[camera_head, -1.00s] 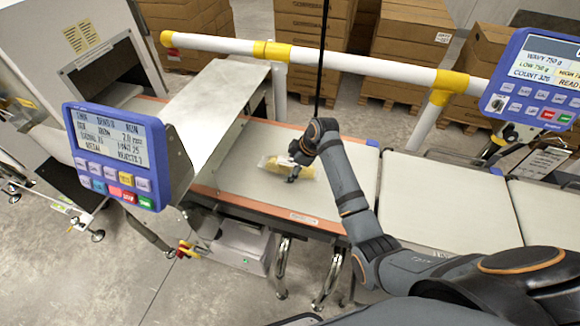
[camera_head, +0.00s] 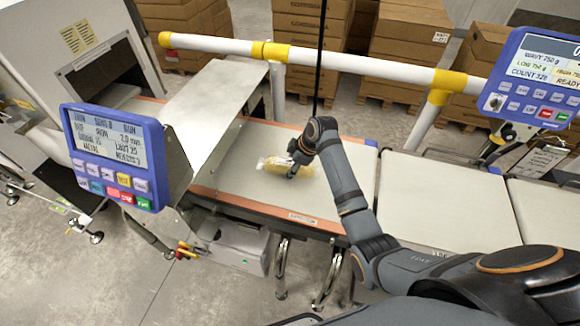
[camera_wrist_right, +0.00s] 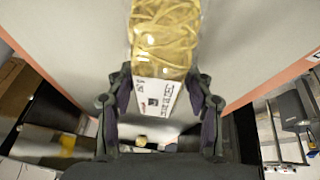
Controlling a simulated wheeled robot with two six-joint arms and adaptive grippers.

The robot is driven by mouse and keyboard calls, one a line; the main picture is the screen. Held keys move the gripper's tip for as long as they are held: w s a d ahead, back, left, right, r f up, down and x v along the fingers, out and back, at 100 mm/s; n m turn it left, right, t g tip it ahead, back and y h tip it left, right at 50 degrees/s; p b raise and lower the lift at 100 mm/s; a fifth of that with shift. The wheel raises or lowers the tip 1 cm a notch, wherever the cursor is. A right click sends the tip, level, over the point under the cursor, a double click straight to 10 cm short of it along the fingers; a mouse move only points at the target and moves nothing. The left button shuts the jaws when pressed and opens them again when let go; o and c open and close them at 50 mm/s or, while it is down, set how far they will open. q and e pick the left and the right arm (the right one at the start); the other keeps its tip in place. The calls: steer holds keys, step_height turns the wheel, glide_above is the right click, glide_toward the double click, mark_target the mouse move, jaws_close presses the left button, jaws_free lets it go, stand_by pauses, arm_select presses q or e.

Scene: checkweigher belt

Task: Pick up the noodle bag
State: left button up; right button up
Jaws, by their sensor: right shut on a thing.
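The noodle bag (camera_head: 277,164) is a clear bag of yellow noodles with a white label, lying along the pale belt in the head view. In the right wrist view the noodle bag (camera_wrist_right: 163,45) extends up from between the fingers, with its white label end near them. My right gripper (camera_head: 292,174) is at the bag, and in the wrist view the right gripper (camera_wrist_right: 160,100) has a finger on each side of the label end. It is shut on the bag. I cannot tell whether the bag is clear of the belt. My left gripper is not in view.
The belt (camera_head: 335,190) has orange edges and free room around the bag. A blue display panel (camera_head: 112,155) stands at left and another blue panel (camera_head: 535,85) at right. A white and yellow rail (camera_head: 330,60) runs behind. Stacked cartons (camera_head: 410,45) stand beyond it.

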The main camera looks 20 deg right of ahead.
steer(key=shift+r, duration=0.45)
steer(key=b+v, duration=0.1)
steer(key=v, duration=0.3)
steer(key=s+v, duration=0.1)
steer(key=v, duration=0.3)
steer(key=shift+s+a+f+b, duration=0.15)
steer(key=shift+s+f+b, duration=0.1)
steer(key=shift+b, duration=0.1)
steer(key=shift+s+d+r+b, duration=0.65)
steer(key=shift+s+d+r, duration=1.65)
steer(key=shift+s, duration=2.1)
steer(key=shift+m, duration=0.6)
steer(key=s+a+f, duration=0.1)
steer(key=f, duration=0.1)
steer(key=s+a+f, duration=0.1)
steer(key=f, duration=0.1)
steer(key=s+a+f, duration=0.2)
steer(key=shift+f, duration=0.4)
steer(key=shift+m+t+h, duration=0.3)
steer(key=shift+m+h, duration=0.1)
steer(key=shift+m, duration=0.1)
steer(key=s+f, duration=0.1)
steer(key=s+a+f, duration=0.1)
steer(key=s+f, duration=0.1)
steer(key=shift+s+f, duration=0.1)
steer(key=shift+s, duration=0.25)
steer(key=shift+s+f, duration=0.15)
steer(key=shift+f, duration=0.1)
